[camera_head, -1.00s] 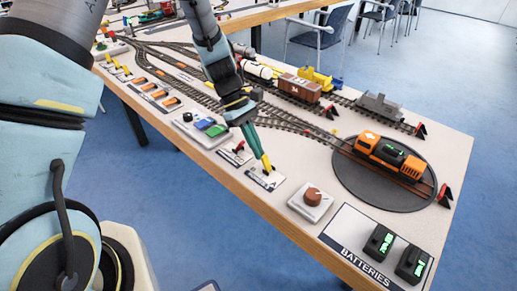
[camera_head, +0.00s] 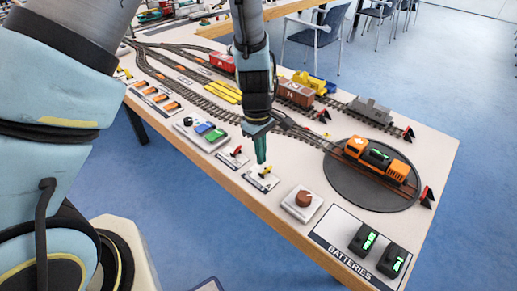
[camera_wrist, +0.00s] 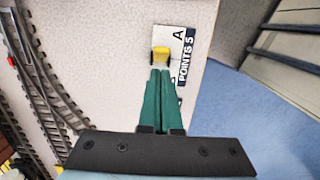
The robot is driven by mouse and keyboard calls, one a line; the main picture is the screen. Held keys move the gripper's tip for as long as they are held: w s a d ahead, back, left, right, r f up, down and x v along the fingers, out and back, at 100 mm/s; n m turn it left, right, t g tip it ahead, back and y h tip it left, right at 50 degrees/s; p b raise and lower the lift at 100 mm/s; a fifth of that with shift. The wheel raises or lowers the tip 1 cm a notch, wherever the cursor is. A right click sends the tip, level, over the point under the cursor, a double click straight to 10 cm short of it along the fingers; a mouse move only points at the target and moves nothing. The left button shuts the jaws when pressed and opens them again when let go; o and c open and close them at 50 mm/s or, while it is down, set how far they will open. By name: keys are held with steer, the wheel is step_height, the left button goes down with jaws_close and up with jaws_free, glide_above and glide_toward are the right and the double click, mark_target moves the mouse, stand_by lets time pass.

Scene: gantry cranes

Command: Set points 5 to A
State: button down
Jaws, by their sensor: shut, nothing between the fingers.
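The points 5 switch (camera_head: 259,181) is a small pale plate with a yellow lever (camera_head: 266,171) near the table's front edge. In the wrist view its plate (camera_wrist: 173,37) carries the words "POINTS 5" and a letter A at the far end. The yellow lever (camera_wrist: 161,54) stands just beyond my fingertips, on the near side of the A. My gripper (camera_head: 261,161) has green fingers, shut and empty, pointing down close above the lever. In the wrist view the fingertips (camera_wrist: 160,72) hide the plate's near end. I cannot tell whether they touch the lever.
A switch with a red lever (camera_head: 234,156) stands just left, and a box with a brown knob (camera_head: 303,199) to the right. A turntable (camera_head: 345,189) bears an orange locomotive (camera_head: 378,157). Two batteries (camera_head: 363,239) lie at the front right. Tracks run behind.

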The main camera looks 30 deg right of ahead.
steer(key=shift+r+p, duration=0.75)
steer(key=shift+r, duration=0.05)
